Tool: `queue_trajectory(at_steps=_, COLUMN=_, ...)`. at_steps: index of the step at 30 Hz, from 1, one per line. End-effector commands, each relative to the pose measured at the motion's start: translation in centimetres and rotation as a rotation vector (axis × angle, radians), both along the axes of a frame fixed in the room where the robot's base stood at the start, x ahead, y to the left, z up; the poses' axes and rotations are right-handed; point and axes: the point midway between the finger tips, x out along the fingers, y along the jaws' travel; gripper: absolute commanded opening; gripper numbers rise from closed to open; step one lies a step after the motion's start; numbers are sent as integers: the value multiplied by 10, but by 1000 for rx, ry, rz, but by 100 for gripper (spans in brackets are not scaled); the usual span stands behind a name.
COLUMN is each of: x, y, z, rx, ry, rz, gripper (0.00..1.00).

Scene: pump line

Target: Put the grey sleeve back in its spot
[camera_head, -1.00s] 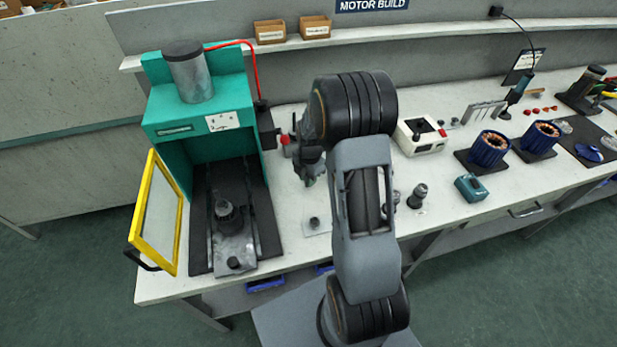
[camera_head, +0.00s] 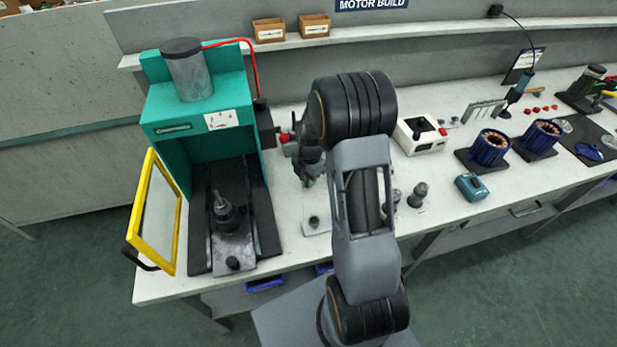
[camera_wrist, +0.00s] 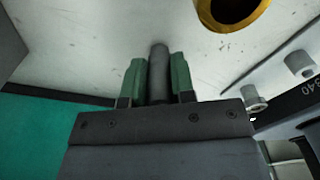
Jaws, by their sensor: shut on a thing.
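The grey sleeve (camera_wrist: 158,72) shows in the wrist view as a narrow grey cylinder, upright in the picture. It sits between the two green fingertips of my gripper (camera_wrist: 158,82), which is shut on it. In the head view my gripper (camera_head: 308,180) hangs over the bench, right of the green press, partly behind my arm. The sleeve cannot be made out there. I cannot tell which place is the sleeve's spot. A small pale plate with a dark stub (camera_head: 314,222) lies on the bench in front of the gripper.
The green press (camera_head: 215,130) stands at left with its yellow-framed guard (camera_head: 157,215) open. A dark fixture (camera_head: 228,214) with a thin upright rod stands on its bed. Right of my arm are a dark grey knobbed part (camera_head: 418,195), a white box (camera_head: 420,138) and a teal block (camera_head: 471,187).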

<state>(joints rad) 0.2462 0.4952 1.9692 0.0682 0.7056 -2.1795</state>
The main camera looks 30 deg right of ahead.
Motion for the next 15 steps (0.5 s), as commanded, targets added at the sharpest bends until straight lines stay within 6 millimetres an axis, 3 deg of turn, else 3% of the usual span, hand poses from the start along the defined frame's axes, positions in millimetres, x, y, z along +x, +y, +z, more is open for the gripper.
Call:
queue_trajectory(at_steps=4, x=0, y=0, z=-1, rx=0, ry=0, rz=0, gripper=5)
queue_trajectory(at_steps=5, x=0, y=0, z=-1, rx=0, ry=0, rz=0, gripper=27)
queue_trajectory(at_steps=13, x=0, y=0, z=-1, rx=0, ry=0, rz=0, gripper=52)
queue_trajectory(at_steps=15, x=0, y=0, z=-1, rx=0, ry=0, rz=0, gripper=53)
